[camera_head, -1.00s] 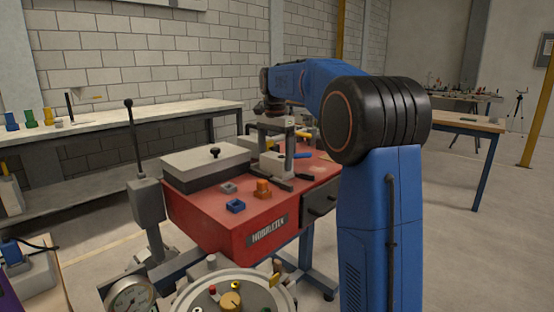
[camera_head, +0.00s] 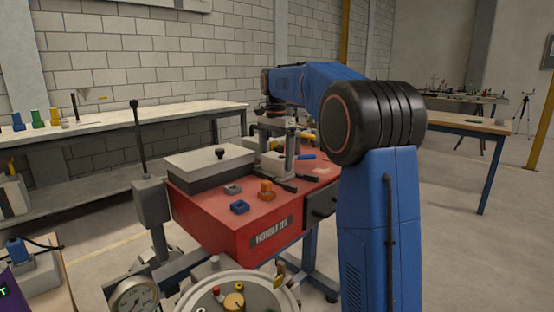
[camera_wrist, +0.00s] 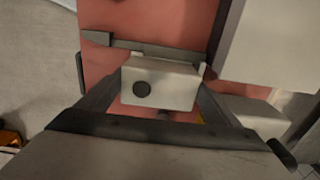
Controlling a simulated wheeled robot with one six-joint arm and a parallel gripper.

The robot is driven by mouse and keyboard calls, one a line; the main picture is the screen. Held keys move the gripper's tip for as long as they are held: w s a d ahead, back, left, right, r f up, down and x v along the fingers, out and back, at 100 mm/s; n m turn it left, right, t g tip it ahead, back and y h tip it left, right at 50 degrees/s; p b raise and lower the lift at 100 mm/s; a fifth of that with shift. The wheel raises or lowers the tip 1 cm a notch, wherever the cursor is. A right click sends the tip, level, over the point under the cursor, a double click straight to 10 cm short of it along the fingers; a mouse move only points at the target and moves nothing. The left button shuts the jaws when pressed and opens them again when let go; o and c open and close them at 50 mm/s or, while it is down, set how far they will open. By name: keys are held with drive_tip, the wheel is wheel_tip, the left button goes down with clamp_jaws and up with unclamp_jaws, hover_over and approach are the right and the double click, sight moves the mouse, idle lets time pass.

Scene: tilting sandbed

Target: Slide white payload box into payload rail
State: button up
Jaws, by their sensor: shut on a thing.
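The white payload box (camera_wrist: 170,80) is a pale block with a dark round spot on its face, in the middle of the wrist view. My gripper (camera_wrist: 160,92) is shut on it, with one dark finger on each side. The box appears over the red bench top (camera_wrist: 178,22); I cannot tell whether it touches anything below.
A grey lidded box (camera_head: 208,168) stands on the red bench's left side. A blue block (camera_head: 239,207) and an orange part (camera_head: 266,190) lie near its front. A black-knobbed lever (camera_head: 140,150) rises at the left. A round dial panel (camera_head: 235,290) is in front.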

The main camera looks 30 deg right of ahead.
drive_tip(key=shift+w+a, duration=0.15)
drive_tip(key=shift+w, duration=0.25)
drive_tip(key=o, duration=1.3)
drive_tip(key=shift+r, duration=4)
drive_tip(key=shift+s, duration=0.1)
